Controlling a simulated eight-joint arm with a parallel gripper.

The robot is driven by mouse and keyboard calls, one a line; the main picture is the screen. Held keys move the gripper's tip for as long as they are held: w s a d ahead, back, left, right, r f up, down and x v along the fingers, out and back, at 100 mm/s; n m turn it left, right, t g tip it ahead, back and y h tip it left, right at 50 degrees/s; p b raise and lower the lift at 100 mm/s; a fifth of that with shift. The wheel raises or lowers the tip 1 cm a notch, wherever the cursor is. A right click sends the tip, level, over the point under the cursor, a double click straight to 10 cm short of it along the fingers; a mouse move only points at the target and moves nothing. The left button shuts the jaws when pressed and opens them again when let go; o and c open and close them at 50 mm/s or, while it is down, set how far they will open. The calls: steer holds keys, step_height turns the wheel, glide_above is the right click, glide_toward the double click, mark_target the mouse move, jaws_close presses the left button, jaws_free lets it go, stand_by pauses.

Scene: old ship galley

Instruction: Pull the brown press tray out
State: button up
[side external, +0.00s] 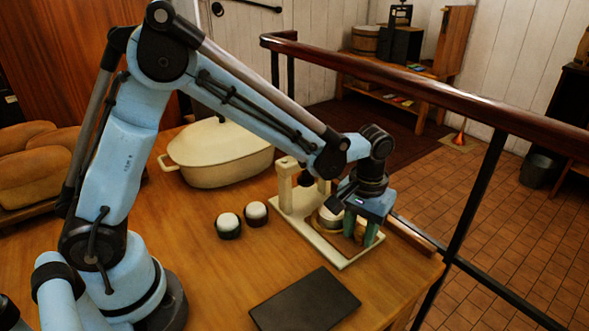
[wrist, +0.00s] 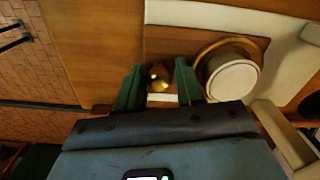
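The brown press tray (wrist: 165,38) shows in the wrist view as a flat brown panel set in the cream press frame (side external: 285,205). A round white piece in a brown ring (wrist: 232,80) sits over its right part. A shiny brass knob (wrist: 158,77) stands at the tray's near side. My gripper (wrist: 158,88) has its two green fingers on either side of the knob, with a visible gap. In the side view my gripper (side external: 362,228) is low over the press's right end, and its fingers hide much of the tray there.
Two small white-topped dark cups (side external: 243,220) stand left of the press. A cream lidded pot (side external: 220,155) is behind them, and a dark flat slab (side external: 305,300) lies in front. A railing (side external: 430,90) runs past the table's right edge.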

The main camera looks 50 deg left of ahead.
step_height(320, 180, up, 12)
stand_by(0.6)
steer(key=s+a+f+m+t, duration=0.1)
steer(key=s+a+m+t, duration=0.2)
steer(key=s+a+t, duration=0.4)
steer(key=s+a, duration=0.3)
steer(key=s, duration=0.2)
steer(key=shift+a, duration=0.25)
